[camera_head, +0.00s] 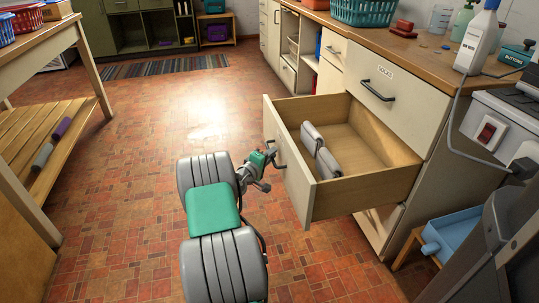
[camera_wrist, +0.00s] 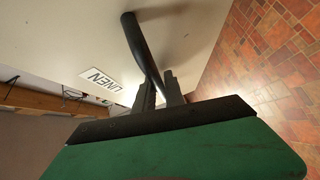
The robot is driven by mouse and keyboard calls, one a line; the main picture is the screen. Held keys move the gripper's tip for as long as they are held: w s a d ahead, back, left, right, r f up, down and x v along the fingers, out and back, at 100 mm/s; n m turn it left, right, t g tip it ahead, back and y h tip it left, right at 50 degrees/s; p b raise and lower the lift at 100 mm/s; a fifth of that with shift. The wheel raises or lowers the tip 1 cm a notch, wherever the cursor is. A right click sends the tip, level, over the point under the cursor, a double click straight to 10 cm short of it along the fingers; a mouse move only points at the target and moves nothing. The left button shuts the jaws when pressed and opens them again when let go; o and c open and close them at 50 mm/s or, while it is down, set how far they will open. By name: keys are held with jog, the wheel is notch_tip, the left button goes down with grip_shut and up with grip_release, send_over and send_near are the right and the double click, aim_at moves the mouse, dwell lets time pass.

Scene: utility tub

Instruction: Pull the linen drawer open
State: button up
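The linen drawer (camera_head: 371,190) stands well out from the cabinet in the head view, with its wooden inside showing. Two grey rolls (camera_head: 327,162) lie in it near the front panel. The wrist view shows the pale drawer front (camera_wrist: 65,30) with a "LINEN" label (camera_wrist: 101,80) and a dark bar handle (camera_wrist: 136,40). My gripper (camera_head: 270,156) is at the outer face of the drawer front, at the handle. In the wrist view its two fingers (camera_wrist: 159,88) lie on either side of the bar and appear closed on it. The exact contact is partly hidden.
Above is a shut drawer labelled "SOCKS" (camera_head: 400,98) under the wooden counter (camera_head: 425,50). A blue tray (camera_head: 455,232) stands at the lower right. A wooden table (camera_head: 40,50) is at the left. The tiled floor (camera_head: 120,200) between is clear.

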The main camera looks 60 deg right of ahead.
jog(key=shift+o, duration=0.3)
jog(key=shift+w, duration=0.1)
jog(key=shift+a+r, duration=0.1)
jog(key=shift+a, duration=0.1)
jog(key=a+r+p, duration=0.1)
jog(key=a+p, duration=0.1)
jog(key=a, duration=0.5)
jog(key=shift+w+a, duration=0.2)
jog(key=shift+w, duration=0.1)
jog(key=shift+p, duration=0.3)
